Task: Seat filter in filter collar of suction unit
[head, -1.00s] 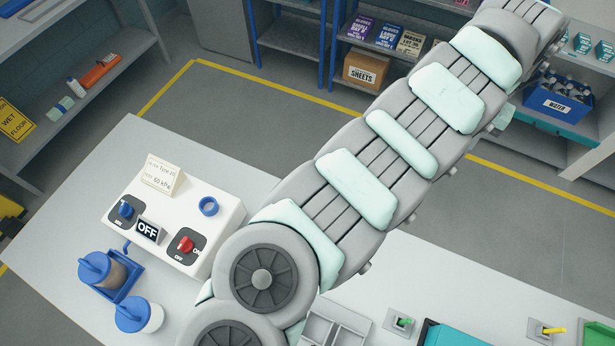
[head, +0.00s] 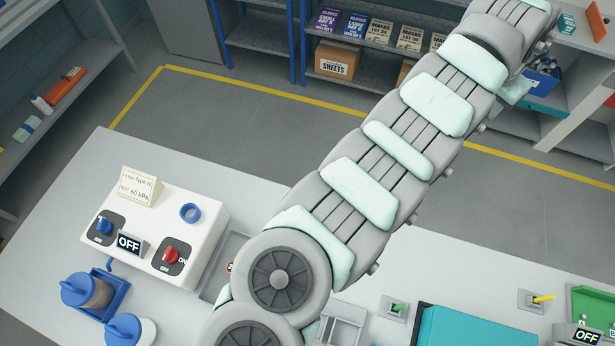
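The suction unit (head: 218,215) is a white box on the bench at the left, with a blue knob, a red knob and a display reading OFF. The filter collar appears to be the blue ring (head: 190,212) on its top; its opening looks empty. A card on the unit mentions Type 20 and 60 kPa. I cannot make out a filter anywhere. My arm crosses the picture from upper right to lower middle, to the right of the unit. My gripper is not in view, either hidden behind the arm or below the frame.
A grey tray (head: 340,328), a teal case (head: 470,330) and a green tray (head: 592,300) lie to the right. Small plates with a green peg (head: 398,308) and a yellow peg (head: 541,299) are nearby.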

